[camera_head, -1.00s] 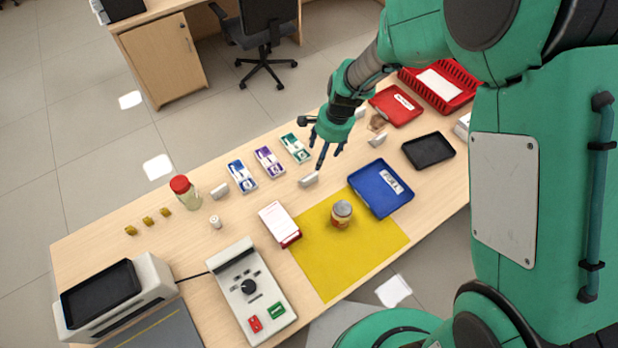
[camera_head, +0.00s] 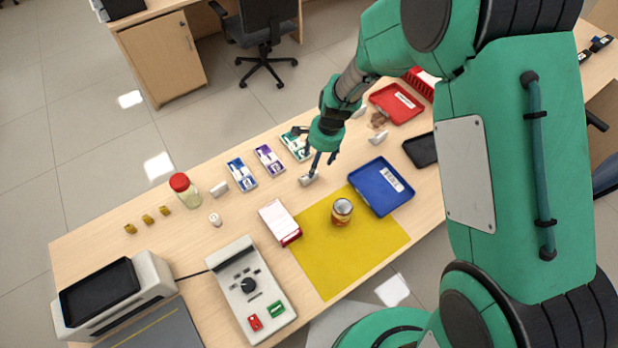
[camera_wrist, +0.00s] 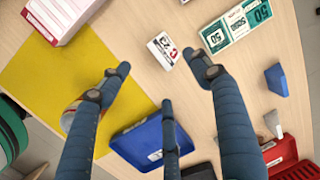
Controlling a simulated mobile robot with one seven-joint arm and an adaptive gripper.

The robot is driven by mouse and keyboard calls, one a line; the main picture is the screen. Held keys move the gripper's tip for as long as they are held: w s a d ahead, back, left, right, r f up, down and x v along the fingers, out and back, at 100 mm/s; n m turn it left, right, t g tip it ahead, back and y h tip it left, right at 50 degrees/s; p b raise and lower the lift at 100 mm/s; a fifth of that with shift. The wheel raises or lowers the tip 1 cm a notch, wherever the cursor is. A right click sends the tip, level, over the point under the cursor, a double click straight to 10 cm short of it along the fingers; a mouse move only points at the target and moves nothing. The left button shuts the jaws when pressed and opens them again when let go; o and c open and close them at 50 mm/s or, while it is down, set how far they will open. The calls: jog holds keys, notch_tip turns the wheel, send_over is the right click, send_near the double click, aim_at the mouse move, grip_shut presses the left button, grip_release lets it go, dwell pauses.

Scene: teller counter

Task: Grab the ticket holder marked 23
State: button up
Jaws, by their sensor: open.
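A small white ticket holder (camera_head: 308,180) stands on the counter between the banknote bundles and the yellow mat. In the wrist view the holder (camera_wrist: 162,50) shows a dark and red mark that I cannot read surely. My gripper (camera_head: 321,166) is open and just above this holder, its fingers close to it. In the wrist view the holder lies between and slightly beyond the spread fingertips of my gripper (camera_wrist: 160,68). Other small holders stand at the left (camera_head: 219,188) and at the right (camera_head: 378,137); their marks are not readable.
Banknote bundles (camera_head: 268,159) lie left of my gripper. A blue tray (camera_head: 366,201) and a can (camera_head: 342,211) on the yellow mat (camera_head: 325,270) are in front. A jar with a red lid (camera_head: 184,190) stands left. A red tray (camera_head: 397,103) lies at the back right.

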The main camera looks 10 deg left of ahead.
jog(key=shift+a+f+b, duration=0.2)
jog(key=shift+f, duration=1.1)
jog(key=shift+a+f+b, duration=0.2)
jog(key=shift+f, duration=1.05)
jog(key=shift+f, duration=0.1)
jog(key=shift+a+f+b, duration=0.25)
jog(key=shift+f+b, duration=0.2)
jog(key=shift+f, duration=0.8)
jog(key=shift+a+f+b, duration=0.2)
jog(key=shift+f+b, duration=0.2)
jog(key=shift+f, duration=0.8)
jog(key=c, duration=1.3)
